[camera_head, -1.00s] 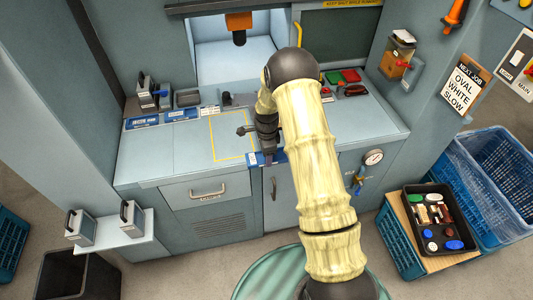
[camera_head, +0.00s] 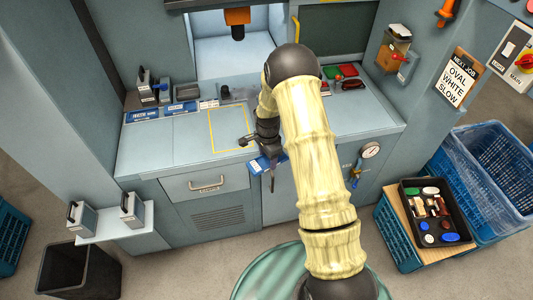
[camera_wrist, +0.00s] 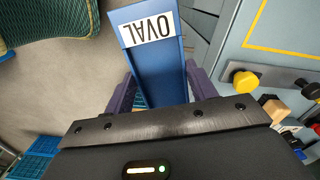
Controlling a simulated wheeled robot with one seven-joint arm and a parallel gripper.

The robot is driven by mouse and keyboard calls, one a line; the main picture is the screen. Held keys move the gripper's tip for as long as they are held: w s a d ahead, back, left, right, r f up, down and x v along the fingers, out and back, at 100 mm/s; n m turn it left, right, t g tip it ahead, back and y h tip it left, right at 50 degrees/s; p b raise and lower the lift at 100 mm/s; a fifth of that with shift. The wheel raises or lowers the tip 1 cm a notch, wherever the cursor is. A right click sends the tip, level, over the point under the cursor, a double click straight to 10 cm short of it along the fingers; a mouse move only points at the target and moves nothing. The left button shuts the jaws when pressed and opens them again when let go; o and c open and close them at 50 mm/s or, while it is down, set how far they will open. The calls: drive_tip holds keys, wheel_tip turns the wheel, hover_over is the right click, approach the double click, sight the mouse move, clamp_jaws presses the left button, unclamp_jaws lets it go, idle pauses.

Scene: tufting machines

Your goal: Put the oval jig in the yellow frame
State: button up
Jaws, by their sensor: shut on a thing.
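The oval jig is a blue plate with a white label reading OVAL. My gripper (camera_wrist: 160,78) is shut on the oval jig (camera_wrist: 155,62), with a dark finger on each side in the wrist view. In the head view, my gripper (camera_head: 266,148) holds the jig (camera_head: 258,165) at the counter's front edge, tilted and partly hidden by the arm. The yellow frame (camera_head: 213,133) is a thin outline on the counter, left of and behind the jig. Its inside looks empty. Its corner shows at upper right in the wrist view (camera_wrist: 254,46).
Blue label strips and small fixtures (camera_head: 160,95) line the back of the counter (camera_head: 150,150). Red and green pieces (camera_head: 345,71) lie at the right. A black tray of parts (camera_head: 415,235) and blue crates (camera_head: 490,165) stand lower right. The counter's left front is clear.

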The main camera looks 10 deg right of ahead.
drive_tip(key=shift+s+f+n, duration=0.3)
drive_tip(key=shift+s+n, duration=0.3)
drive_tip(key=shift+n, duration=0.6)
drive_tip(key=s+f+n, duration=0.2)
drive_tip(key=s+n, duration=0.4)
drive_tip(key=n, duration=0.5)
drive_tip(key=shift+s+n, duration=0.3)
drive_tip(key=shift+n, duration=0.1)
